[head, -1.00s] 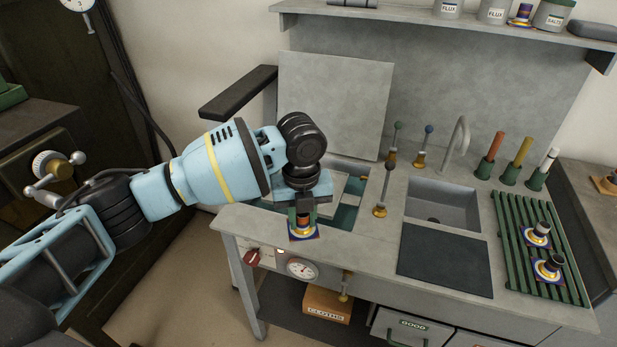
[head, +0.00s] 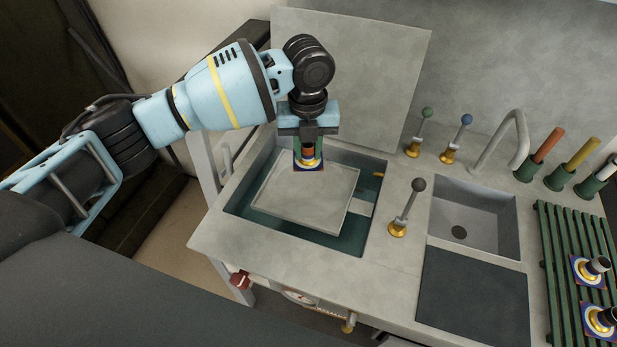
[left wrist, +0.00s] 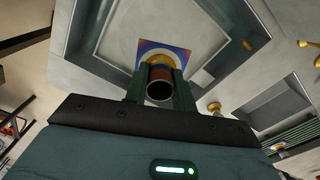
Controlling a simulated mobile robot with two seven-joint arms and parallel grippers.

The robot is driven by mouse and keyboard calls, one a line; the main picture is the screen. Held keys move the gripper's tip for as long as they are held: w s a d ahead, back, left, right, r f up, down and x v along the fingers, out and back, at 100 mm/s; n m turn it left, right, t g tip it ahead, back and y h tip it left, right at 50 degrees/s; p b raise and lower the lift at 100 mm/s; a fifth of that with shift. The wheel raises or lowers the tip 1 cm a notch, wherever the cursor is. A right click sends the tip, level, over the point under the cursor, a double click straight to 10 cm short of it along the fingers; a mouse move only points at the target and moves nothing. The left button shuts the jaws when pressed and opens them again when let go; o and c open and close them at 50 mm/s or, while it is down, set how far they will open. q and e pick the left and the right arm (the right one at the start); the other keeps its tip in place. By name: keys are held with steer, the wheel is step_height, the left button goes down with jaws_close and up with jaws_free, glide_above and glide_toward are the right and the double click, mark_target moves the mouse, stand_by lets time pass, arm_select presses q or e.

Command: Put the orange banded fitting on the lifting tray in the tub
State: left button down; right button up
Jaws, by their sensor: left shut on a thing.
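The orange banded fitting (head: 308,157) has a square blue base with a pale ring and an orange band. My left gripper (head: 308,146) is shut on its upright neck. In the left wrist view the fitting (left wrist: 160,84) sits between the green fingers, with its dark open end towards the camera. The grey lifting tray (head: 305,202) is a flat plate inside the tub (head: 236,189). The fitting is over the tray's back part; I cannot tell whether its base touches the tray. My right gripper is not in view.
Dark green liquid shows around the tray. A black-knobbed lever (head: 409,207) stands right of the tub, and a grey lid (head: 352,70) stands upright behind it. A sink (head: 475,220) and a green slatted rack (head: 560,265) with two other fittings are further right.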

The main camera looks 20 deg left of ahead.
mark_target(308, 189)
arm_select(q)
steer(key=shift+s+f, duration=0.2)
steer(key=shift+f, duration=4.75)
steer(key=shift+f, duration=0.2)
steer(key=c, duration=1.2)
jaws_free()
steer(key=shift+o, duration=0.2)
step_height(308, 189, up, 12)
steer(key=shift+r, duration=0.2)
